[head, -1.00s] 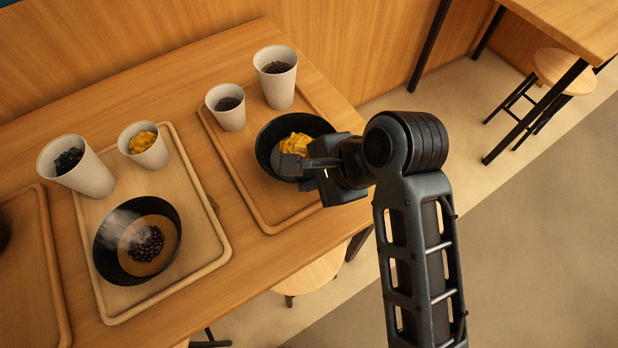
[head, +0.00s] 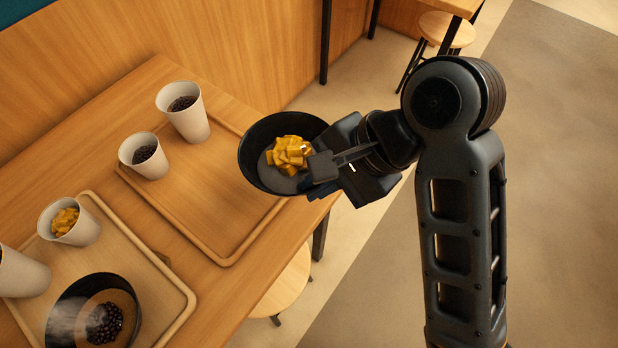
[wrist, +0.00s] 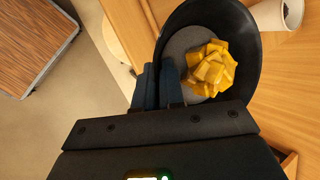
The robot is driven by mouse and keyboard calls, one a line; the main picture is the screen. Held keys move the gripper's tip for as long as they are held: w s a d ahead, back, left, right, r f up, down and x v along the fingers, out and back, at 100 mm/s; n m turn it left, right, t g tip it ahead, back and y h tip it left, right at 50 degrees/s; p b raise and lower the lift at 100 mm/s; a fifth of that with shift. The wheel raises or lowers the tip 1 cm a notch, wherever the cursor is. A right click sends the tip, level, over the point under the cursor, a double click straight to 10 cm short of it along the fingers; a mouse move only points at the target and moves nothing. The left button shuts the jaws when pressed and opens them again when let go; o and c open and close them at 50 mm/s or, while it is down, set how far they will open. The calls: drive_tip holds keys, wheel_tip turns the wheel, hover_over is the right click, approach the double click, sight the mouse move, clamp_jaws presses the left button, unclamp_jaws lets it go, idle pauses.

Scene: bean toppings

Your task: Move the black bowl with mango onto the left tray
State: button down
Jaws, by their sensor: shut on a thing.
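The black bowl (head: 256,177) with yellow mango cubes (head: 289,153) is held at its rim by my gripper (head: 318,178). It appears raised above the right end of a wooden tray (head: 232,262) and reaches past the table edge. In the wrist view the bowl (wrist: 247,50) is tilted in the picture, with the mango inside, and my gripper's fingers (wrist: 158,88) are at its rim. Another wooden tray (head: 178,305) lies at the lower left, partly cut off. The tray farthest left in the earlier view is out of frame.
A tall white cup (head: 190,122) and a shorter one (head: 150,165), both with dark contents, stand on the nearer-to-bowl tray. The lower-left tray holds a steaming dark bowl (head: 70,290), a mango cup (head: 85,232) and another white cup (head: 22,278). A stool (head: 285,285) is below the table edge.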

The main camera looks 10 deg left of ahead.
wheel_tip(320, 180, up, 3)
drive_tip(key=p, duration=0.4)
drive_tip(key=shift+f, duration=0.15)
